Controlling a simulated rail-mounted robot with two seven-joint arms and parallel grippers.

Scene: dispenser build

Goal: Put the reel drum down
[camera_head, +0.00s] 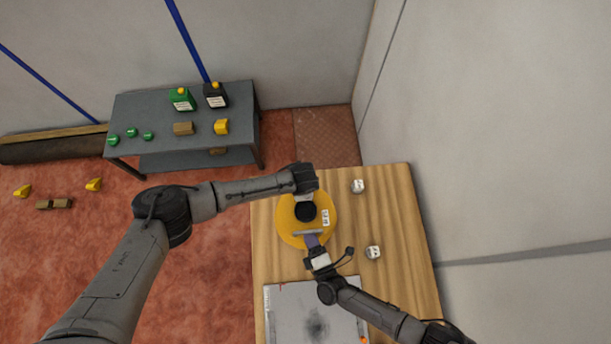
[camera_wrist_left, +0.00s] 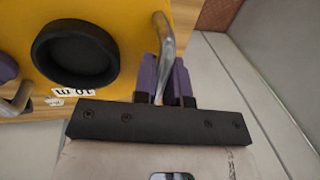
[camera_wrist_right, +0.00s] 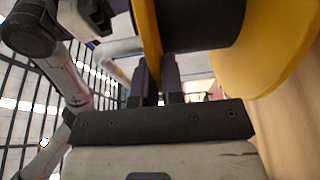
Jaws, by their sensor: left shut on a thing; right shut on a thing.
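The reel drum (camera_head: 288,226) is yellow with a black round centre and a white label; it lies flat over the wooden table, its round face up. My left gripper (camera_head: 305,197) is at its far side, and in the left wrist view its purple fingers (camera_wrist_left: 163,78) are shut around a grey bar handle (camera_wrist_left: 168,45) of the drum. My right gripper (camera_head: 313,244) is shut at the near side, by the other grey handle (camera_head: 307,233). In the right wrist view its fingers (camera_wrist_right: 156,78) are close against the drum (camera_wrist_right: 265,60). I cannot tell whether the drum touches the tabletop.
The wooden table (camera_head: 400,215) has two small white-and-grey round items (camera_head: 358,186) (camera_head: 373,252) right of the drum. A grey plate (camera_head: 300,310) lies nearer. A grey bench (camera_head: 150,110) with containers and blocks stands back left. A wall rises on the right.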

